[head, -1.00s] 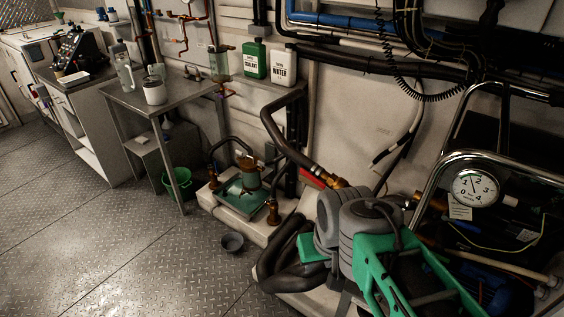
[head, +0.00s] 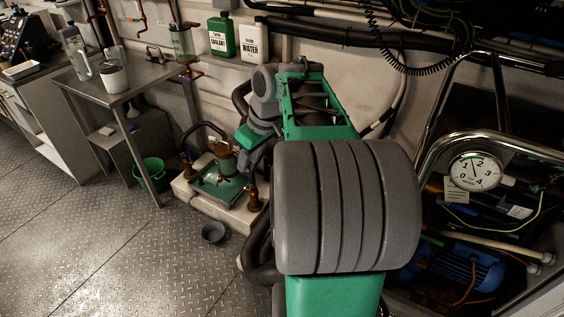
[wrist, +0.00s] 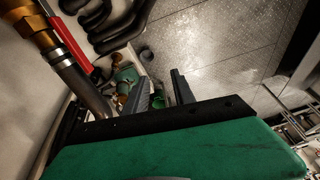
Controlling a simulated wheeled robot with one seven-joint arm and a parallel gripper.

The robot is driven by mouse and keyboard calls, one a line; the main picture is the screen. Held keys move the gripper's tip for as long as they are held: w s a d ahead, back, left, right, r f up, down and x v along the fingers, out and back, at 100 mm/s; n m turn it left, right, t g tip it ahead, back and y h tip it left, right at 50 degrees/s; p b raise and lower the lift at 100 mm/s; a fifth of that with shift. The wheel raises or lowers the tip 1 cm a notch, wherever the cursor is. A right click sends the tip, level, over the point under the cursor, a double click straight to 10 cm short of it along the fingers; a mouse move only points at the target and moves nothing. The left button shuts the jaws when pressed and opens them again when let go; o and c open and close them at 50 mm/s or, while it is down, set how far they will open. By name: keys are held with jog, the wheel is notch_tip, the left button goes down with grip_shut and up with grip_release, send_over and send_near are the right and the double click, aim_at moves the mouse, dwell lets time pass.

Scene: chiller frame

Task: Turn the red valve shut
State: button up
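The red valve handle (wrist: 68,42) shows at the upper left of the wrist view as a long red bar. It lies beside a brass fitting (wrist: 36,36) on a dark hose. In the head view the handle is hidden behind my arm. My gripper (wrist: 161,88) has its two dark fingers apart with nothing between them. The handle is off to the left of the fingers, not touching them.
A green pump unit (head: 218,185) on a white base and a small dark cup (head: 214,232) are below my gripper. A pressure gauge (head: 476,171) on a chrome frame stands right. A metal table (head: 120,85) is at the left. Black hoses run along the wall. Open floor lies left.

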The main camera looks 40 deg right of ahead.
jog(key=shift+n, duration=0.6)
jog(key=d, duration=0.4)
jog(key=s+d, duration=0.1)
jog(key=d, duration=0.4)
jog(key=s+d+f, duration=0.1)
jog(key=d, duration=0.4)
jog(key=shift+s+b, duration=0.15)
jog(key=shift+b, duration=0.2)
jog(key=shift+d+f+t, duration=0.1)
jog(key=shift+f+t, duration=0.2)
jog(key=shift+f, duration=0.05)
jog(key=b+x, duration=0.1)
jog(key=x, duration=0.6)
jog(key=shift+c, duration=0.4)
grip_shut()
